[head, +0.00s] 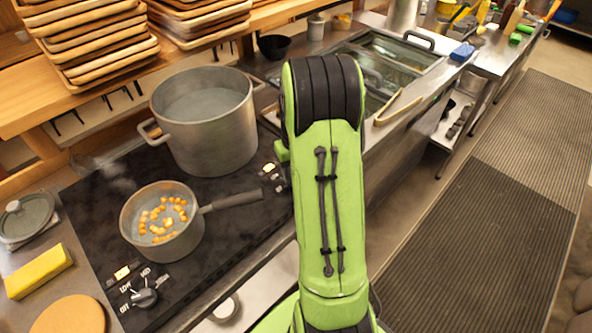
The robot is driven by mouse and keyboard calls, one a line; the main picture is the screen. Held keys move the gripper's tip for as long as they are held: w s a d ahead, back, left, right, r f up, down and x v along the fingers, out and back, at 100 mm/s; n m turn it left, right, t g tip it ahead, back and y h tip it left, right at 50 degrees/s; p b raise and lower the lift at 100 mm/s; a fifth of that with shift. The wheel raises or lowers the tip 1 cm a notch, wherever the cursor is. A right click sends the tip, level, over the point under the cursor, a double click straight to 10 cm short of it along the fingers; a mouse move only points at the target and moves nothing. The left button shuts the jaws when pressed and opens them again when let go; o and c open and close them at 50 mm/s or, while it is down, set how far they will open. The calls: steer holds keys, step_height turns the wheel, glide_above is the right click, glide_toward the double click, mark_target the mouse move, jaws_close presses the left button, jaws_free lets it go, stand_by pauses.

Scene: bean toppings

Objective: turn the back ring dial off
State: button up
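A cooktop dial (278,183) by the large pot is partly hidden behind my green arm, and its setting cannot be read. A small pale indicator (268,168) sits beside it. A second dial (145,298) at the near left has OFF, LOW, MED and HIGH marks around it, with another pale indicator (122,273) beside it. A large grey pot (208,130) of liquid stands on the far part of the black cooktop (225,240). A saucepan (180,240) with orange cubes stands nearer. My gripper is not visible; my arm blocks the view there.
The saucepan handle (238,200) points right toward my arm. A yellow block (38,271), a lidded dish (25,217) and a round board (70,316) lie at left. Stacked trays (95,45) stand behind. The floor mat (470,230) at right is clear.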

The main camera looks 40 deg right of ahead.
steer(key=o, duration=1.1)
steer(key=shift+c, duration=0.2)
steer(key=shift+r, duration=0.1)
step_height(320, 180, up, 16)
steer(key=p, duration=0.3)
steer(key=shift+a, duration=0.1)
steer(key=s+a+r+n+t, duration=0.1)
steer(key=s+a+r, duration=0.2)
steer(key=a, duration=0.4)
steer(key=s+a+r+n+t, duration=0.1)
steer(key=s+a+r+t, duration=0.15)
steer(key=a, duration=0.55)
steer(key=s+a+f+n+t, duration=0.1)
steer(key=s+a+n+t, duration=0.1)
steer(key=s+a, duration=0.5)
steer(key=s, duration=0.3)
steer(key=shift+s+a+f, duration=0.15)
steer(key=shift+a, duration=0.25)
